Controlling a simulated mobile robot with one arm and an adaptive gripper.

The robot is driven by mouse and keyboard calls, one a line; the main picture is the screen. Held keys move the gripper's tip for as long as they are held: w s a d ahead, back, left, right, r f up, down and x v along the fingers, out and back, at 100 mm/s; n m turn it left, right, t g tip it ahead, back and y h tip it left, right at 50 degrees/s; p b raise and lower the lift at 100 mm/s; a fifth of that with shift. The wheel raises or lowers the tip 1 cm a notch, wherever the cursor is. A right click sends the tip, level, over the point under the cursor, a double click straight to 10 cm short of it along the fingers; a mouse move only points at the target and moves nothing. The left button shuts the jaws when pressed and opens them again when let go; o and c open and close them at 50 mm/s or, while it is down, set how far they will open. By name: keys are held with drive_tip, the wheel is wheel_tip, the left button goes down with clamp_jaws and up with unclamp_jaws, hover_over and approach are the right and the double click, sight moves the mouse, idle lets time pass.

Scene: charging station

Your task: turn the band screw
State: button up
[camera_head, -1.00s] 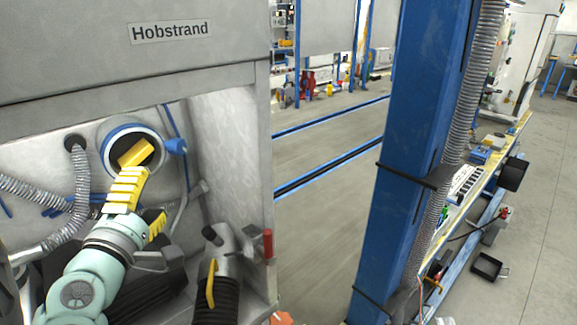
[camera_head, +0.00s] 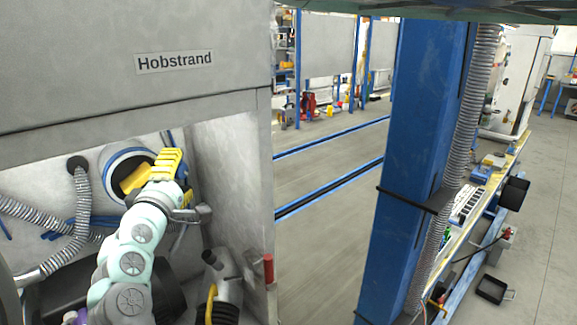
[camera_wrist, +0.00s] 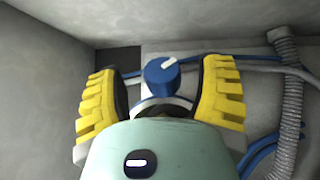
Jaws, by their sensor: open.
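The band screw is a blue knob with a white mark (camera_wrist: 161,75) in the wrist view. It sits above a pale round collar (camera_wrist: 165,105). My gripper (camera_wrist: 163,77) has one yellow ribbed finger on each side of the knob, with visible gaps, so it is open around or in front of it; depth is unclear. In the head view, my gripper (camera_head: 166,165) is at the right edge of the blue-rimmed round port (camera_head: 112,165) and hides the knob. A yellow piece (camera_head: 133,180) shows in the port's mouth; whether it is separate from my gripper is unclear.
The port lies in a recess of the grey Hobstrand cabinet (camera_head: 228,98), with a side wall close on the right. Ribbed hoses (camera_head: 80,215) hang at left. A nozzle with a yellow lever (camera_head: 222,275) and a red handle (camera_head: 268,267) stand lower right.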

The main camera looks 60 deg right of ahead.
drive_tip(key=shift+w+d, duration=0.25)
drive_tip(key=shift+d, duration=0.4)
drive_tip(key=c, duration=1.2)
drive_tip(key=shift+a+r+p, duration=0.1)
drive_tip(key=shift+p, duration=0.2)
clamp_jaws()
drive_tip(key=shift+w+p, duration=0.1)
drive_tip(key=shift+p, duration=0.25)
